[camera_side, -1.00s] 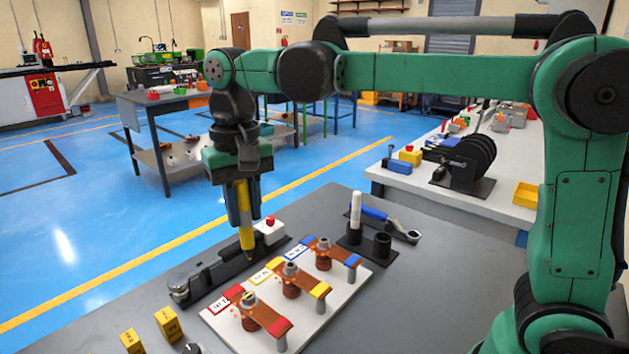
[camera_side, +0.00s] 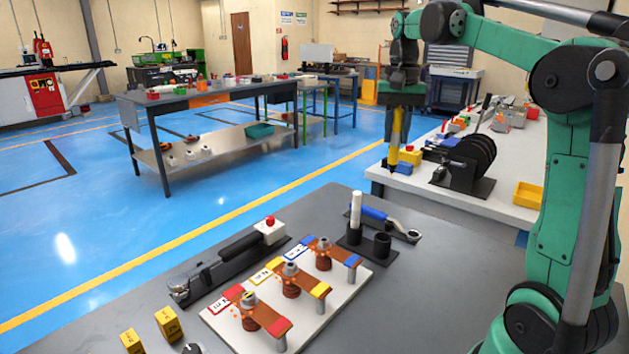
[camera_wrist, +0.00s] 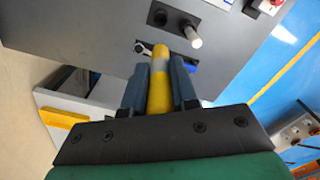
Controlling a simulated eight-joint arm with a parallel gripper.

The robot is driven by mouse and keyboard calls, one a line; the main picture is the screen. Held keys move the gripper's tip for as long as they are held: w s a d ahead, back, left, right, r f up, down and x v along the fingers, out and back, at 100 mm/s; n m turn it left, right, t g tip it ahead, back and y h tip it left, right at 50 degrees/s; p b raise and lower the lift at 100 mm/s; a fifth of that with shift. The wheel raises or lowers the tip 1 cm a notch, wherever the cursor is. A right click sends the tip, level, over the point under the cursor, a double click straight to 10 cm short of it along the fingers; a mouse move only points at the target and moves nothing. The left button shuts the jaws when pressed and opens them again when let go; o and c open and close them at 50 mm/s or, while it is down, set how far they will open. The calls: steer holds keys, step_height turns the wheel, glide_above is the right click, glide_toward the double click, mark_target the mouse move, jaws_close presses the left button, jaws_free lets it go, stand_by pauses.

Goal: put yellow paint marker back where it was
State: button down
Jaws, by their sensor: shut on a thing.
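The yellow paint marker (camera_side: 396,128) is held upright in my gripper (camera_side: 397,112), with its dark tip pointing down. In the side view it shows in front of the white bench at the back right, above the grey table's height. In the wrist view the marker (camera_wrist: 160,80) lies between the two dark fingers of my gripper (camera_wrist: 160,85), which are shut on it. A black two-cup holder (camera_side: 368,243) stands on the grey table. A white marker (camera_side: 355,210) stands in its left cup, and its right cup (camera_side: 382,243) looks empty.
A wrench with a blue handle (camera_side: 385,216) lies behind the holder. A white board (camera_side: 345,292) with copper bars is in front of it. A long black tool (camera_side: 225,264) and a red-button box (camera_side: 269,232) are to the left. Yellow blocks (camera_side: 168,322) are at the front left.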

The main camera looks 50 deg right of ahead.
mark_target(391, 166)
step_height(391, 166, down, 18)
steer(key=shift+f, duration=0.1)
stand_by(0.4)
steer(key=shift+f, duration=0.1)
steer(key=c, duration=0.7)
jaws_free()
step_height(391, 166, up, 12)
steer(key=shift+a+f, duration=0.1)
steer(key=shift+a+r, duration=0.15)
steer(key=shift+r, duration=0.1)
steer(key=a+f+n+t, duration=0.1)
steer(key=a+n+t, duration=0.1)
steer(key=a+n, duration=0.2)
steer(key=s+a+f+n+t, duration=0.1)
steer(key=a+n, duration=0.3)
steer(key=a, duration=0.5)
steer(key=a+f+n+t, duration=0.3)
steer(key=a+n+t, duration=0.1)
steer(key=a, duration=0.3)
steer(key=shift+s+f, duration=0.1)
steer(key=shift+s, duration=0.2)
